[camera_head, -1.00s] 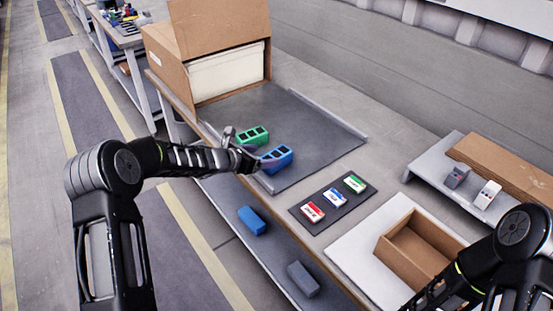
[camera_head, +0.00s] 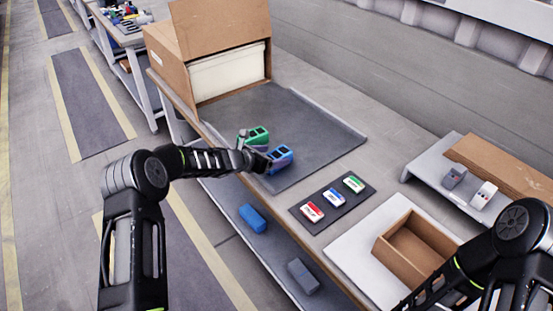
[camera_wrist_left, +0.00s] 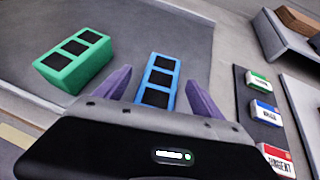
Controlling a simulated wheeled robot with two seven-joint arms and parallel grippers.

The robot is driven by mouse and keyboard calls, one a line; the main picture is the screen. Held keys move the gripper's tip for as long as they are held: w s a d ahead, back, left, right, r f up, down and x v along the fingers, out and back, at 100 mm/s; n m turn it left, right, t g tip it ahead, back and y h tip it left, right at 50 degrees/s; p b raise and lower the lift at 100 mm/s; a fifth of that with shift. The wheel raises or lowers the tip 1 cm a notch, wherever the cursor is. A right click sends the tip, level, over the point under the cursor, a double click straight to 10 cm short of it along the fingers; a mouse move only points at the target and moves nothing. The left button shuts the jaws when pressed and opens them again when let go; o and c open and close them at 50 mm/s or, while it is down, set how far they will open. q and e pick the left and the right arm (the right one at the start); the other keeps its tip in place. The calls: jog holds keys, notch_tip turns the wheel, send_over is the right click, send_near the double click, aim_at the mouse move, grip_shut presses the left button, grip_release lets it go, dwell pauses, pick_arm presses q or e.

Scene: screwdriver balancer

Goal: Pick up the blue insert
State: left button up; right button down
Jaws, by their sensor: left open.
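The blue insert (camera_head: 281,156) is a block with dark square pockets. It rests near the front edge of the grey tray (camera_head: 320,150). It also shows in the left wrist view (camera_wrist_left: 160,80), between the two purple fingers of my left gripper (camera_wrist_left: 158,95). The fingers stand apart, one on each side of it, with a gap visible on both sides. In the head view my left gripper (camera_head: 262,155) is at the insert's left end and hides part of it. A green insert (camera_head: 258,136) sits just behind it, also in the wrist view (camera_wrist_left: 75,60). My right gripper is out of view.
A dark mat (camera_head: 333,200) with red, blue and green labelled cards lies right of the tray. An open cardboard box (camera_head: 415,245) is further right. A large carton (camera_head: 225,60) stands behind the tray. Blue and grey blocks lie on the lower shelf (camera_head: 275,265).

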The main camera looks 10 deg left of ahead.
aim_at(272, 157)
pick_arm(q)
jog(key=shift+c, duration=0.6)
jog(key=c, duration=1.3)
jog(key=shift+r, duration=0.15)
notch_tip(272, 157, up, 10)
jog(key=shift+f, duration=0.1)
